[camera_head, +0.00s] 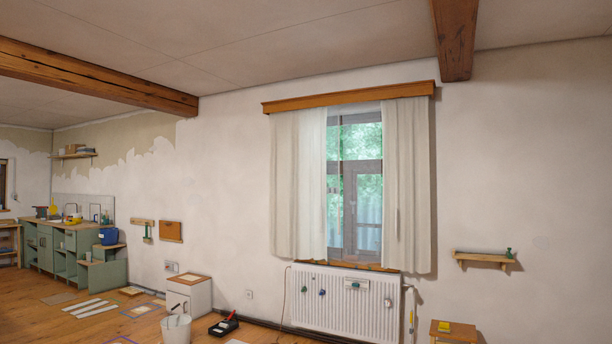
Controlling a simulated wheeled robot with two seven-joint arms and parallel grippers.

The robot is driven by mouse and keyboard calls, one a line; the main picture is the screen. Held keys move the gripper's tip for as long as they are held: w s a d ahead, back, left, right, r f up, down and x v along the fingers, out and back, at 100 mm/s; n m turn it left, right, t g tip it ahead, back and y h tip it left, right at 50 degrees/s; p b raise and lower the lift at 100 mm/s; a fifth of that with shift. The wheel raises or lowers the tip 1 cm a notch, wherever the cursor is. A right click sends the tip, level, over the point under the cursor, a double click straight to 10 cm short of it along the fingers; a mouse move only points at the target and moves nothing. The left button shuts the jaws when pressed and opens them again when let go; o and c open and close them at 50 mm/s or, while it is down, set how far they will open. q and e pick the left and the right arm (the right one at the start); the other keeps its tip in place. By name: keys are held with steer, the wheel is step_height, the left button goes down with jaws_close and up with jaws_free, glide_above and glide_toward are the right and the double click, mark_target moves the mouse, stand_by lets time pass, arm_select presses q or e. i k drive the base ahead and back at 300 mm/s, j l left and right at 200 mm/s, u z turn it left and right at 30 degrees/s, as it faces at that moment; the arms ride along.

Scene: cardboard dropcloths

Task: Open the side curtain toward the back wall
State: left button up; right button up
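A window (354,180) is in the wall right of the middle, with a wooden pelmet (345,96) above it. A white left curtain (298,185) hangs over the window's left part, with a sheer edge toward the middle. A white right curtain (407,185) hangs gathered over the window's right part. Between them is a gap that shows glass and green leaves outside. Neither of my grippers is in view. I cannot tell from this view which curtain is the side curtain.
A white radiator (343,302) stands below the window. A white bucket (176,329), a small white cabinet (189,296) and a black tray (224,325) are on the floor at left. A wooden stool (453,331) and a wall shelf (484,258) are at right. Flat sheets lie on the left floor.

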mark_target(308, 220)
steer(key=i+l+z, duration=0.45)
steer(key=i+l, duration=0.25)
steer(key=i+l+z, duration=0.25)
steer(key=i, duration=0.95)
steer(key=i+l+z, duration=0.25)
steer(key=i, duration=1)
steer(key=i+j+u, duration=0.15)
steer(key=i+u, duration=0.15)
steer(key=i, duration=0.3)
steer(key=i+u, duration=0.3)
steer(key=i, duration=0.25)
steer(key=i+l+u, duration=0.15)
steer(key=i+u, duration=0.15)
steer(key=i, duration=0.3)
steer(key=i+l+u, duration=0.3)
steer(key=i, duration=0.25)
steer(key=i+j+u, duration=0.3)
steer(key=i, duration=0.6)
steer(key=i+u, duration=0.3)
steer(key=i, duration=0.55)
